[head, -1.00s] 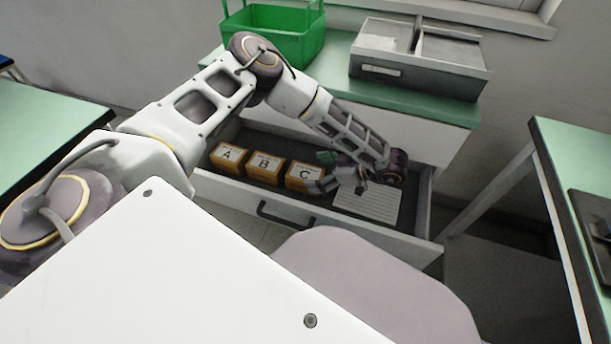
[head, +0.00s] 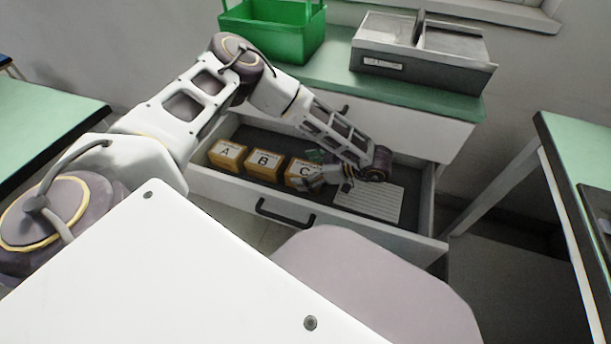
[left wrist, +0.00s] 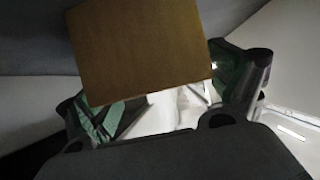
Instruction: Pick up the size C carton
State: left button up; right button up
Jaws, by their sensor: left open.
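The size C carton (head: 299,168) is an orange-brown box with a white label marked C. It stands in the open drawer, at the right end of a row of three. My left gripper (head: 313,168) is open at its right side, with the fingers partly covering it in the head view. In the left wrist view a plain brown carton face (left wrist: 140,50) lies between the two spread fingers of my left gripper (left wrist: 168,98). I cannot tell whether either finger touches it. My right gripper is not in view.
Cartons A (head: 227,154) and B (head: 263,165) stand left of C. A white lined sheet (head: 370,203) lies at right in the drawer (head: 225,195). On the green-topped cabinet are a green basket (head: 270,38) and a grey metal box (head: 420,55). Green tables stand on both sides.

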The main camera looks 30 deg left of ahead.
aim_at(306, 169)
pick_arm(q)
jog(key=c, duration=1.3)
jog(key=shift+r, duration=0.2)
jog(key=shift+c, duration=0.2)
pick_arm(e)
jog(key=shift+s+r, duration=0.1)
